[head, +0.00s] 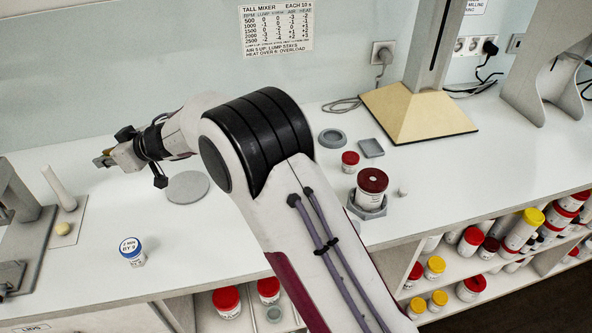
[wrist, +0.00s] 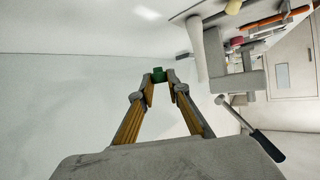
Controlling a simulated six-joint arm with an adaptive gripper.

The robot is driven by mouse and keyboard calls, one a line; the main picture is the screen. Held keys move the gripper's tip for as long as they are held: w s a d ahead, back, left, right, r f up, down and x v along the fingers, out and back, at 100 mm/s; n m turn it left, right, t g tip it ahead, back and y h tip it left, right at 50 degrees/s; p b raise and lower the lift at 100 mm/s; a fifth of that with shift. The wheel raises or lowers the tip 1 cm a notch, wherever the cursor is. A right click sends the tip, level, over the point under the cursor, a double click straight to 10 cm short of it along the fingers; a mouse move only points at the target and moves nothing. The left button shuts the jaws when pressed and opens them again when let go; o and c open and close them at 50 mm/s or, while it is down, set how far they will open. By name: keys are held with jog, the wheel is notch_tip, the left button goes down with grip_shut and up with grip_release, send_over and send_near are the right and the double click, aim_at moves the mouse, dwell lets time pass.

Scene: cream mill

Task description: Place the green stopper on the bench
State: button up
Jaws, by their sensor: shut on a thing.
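My gripper (head: 100,161) is at the left in the head view, held above the white bench (head: 190,255). In the wrist view, my gripper (wrist: 159,86) has its two fingers closed on the small green stopper (wrist: 158,75), which sits between the fingertips. The stopper cannot be made out in the head view. A bare stretch of the bench lies between the grey round disc and the blue-lidded jar in the head view.
A grey disc (head: 187,187) lies right of my gripper. A blue-lidded jar (head: 132,251) stands in front. A white rod (head: 57,188) and yellow ball (head: 64,229) are at left, beside a grey machine (head: 25,230). Red-lidded jars (head: 371,188) stand right of my arm.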

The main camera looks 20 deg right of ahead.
jog(key=w+d+r+m+t+h, duration=0.1)
jog(key=w+d+r+m+h, duration=0.1)
jog(key=d, duration=1.8)
jog(key=w+d+r+m+t+h, duration=0.1)
jog(key=w+d+r+t, duration=0.15)
jog(key=d, duration=1.75)
jog(key=s+d+m+t+h, duration=0.1)
jog(key=s+d, duration=0.5)
jog(key=d, duration=0.5)
jog(key=s+d+m+h, duration=0.15)
jog(key=s+d, duration=0.35)
jog(key=d, duration=0.5)
jog(key=s+d+m+t+h, duration=0.1)
jog(key=s+d+m, duration=0.1)
jog(key=s+d, duration=0.65)
notch_tip(320, 180, down, 6)
jog(key=w+d, duration=0.2)
jog(key=shift+w+d+r, duration=0.15)
jog(key=shift+w+r, duration=0.05)
jog(key=shift+r, duration=0.05)
jog(key=shift+f+g, duration=0.1)
jog(key=shift+g, duration=0.15)
jog(key=shift+f, duration=3.05)
